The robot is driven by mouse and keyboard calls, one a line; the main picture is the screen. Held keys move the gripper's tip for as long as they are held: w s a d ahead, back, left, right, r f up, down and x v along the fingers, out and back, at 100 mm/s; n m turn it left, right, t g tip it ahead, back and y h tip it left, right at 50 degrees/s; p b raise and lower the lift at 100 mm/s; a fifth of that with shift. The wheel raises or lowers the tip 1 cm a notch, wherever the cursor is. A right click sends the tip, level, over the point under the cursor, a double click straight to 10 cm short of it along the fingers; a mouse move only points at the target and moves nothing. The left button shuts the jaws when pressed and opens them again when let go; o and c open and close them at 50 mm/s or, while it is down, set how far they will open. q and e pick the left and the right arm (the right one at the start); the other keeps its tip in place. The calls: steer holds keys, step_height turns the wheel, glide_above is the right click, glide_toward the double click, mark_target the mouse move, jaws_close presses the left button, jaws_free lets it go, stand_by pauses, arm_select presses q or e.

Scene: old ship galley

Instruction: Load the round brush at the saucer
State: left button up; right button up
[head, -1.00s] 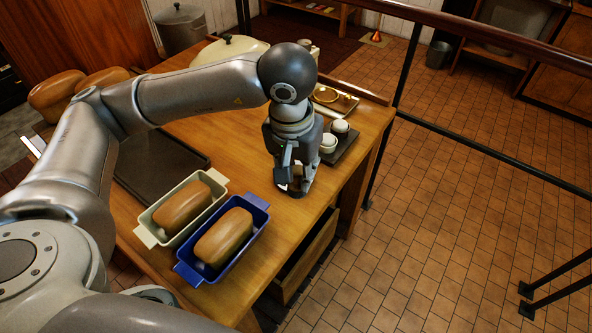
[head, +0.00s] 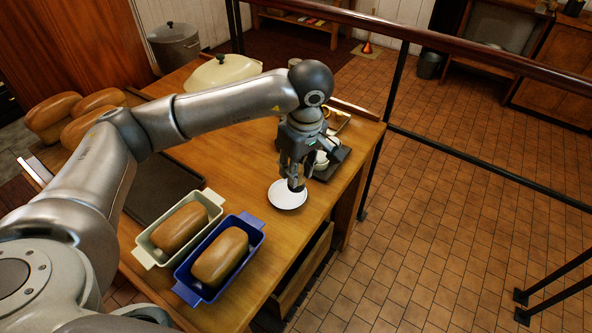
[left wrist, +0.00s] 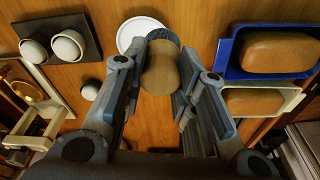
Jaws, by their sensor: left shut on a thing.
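My left gripper (head: 294,178) points down over the table beside the white saucer (head: 287,196). In the left wrist view my left gripper (left wrist: 160,88) is shut on the round brush, with its rounded brown wooden body (left wrist: 160,76) between the fingers. The brush's dark ridged end (left wrist: 164,38) shows beyond the body, next to the saucer (left wrist: 130,36) and overlapping its edge in that view. I cannot tell whether the brush touches the saucer. In the head view the brush is mostly hidden by the fingers. My right gripper is not in view.
A dark tray (head: 331,170) with white round cups stands just right of the gripper. A blue loaf tin (head: 257,238) and a pale green tin (head: 212,196) hold loaves at the near left. A dark flat tray (head: 160,190) lies further left. Bare wood (head: 245,165) lies between.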

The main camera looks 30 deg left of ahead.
arm_select(q)
steer(key=shift+w+a+f+n+g+b, duration=0.1)
steer(key=shift+w+a+f+n+g, duration=0.2)
steer(key=shift+w+a+f+n, duration=1.1)
steer(key=shift+w+a+f+n+g+b, duration=0.15)
steer(key=shift+a+f+n+g, duration=0.15)
steer(key=shift+f+n, duration=2.2)
steer(key=shift+w+a+f+n+g+b, duration=0.1)
steer(key=shift+w+a+f+n+g, duration=0.2)
steer(key=shift+w+a+f+n, duration=1.55)
steer(key=shift+s+d+r+n, duration=0.3)
steer(key=shift+s+d+n, duration=0.1)
steer(key=shift+s+d, duration=0.15)
steer(key=shift+s+d+r+n, duration=0.3)
steer(key=shift+s+d+n, duration=0.05)
steer(key=shift+s+d, duration=0.2)
steer(key=shift+f+b, duration=0.55)
steer(key=shift+r, duration=0.1)
step_height(320, 180, up, 7)
steer(key=p, duration=0.4)
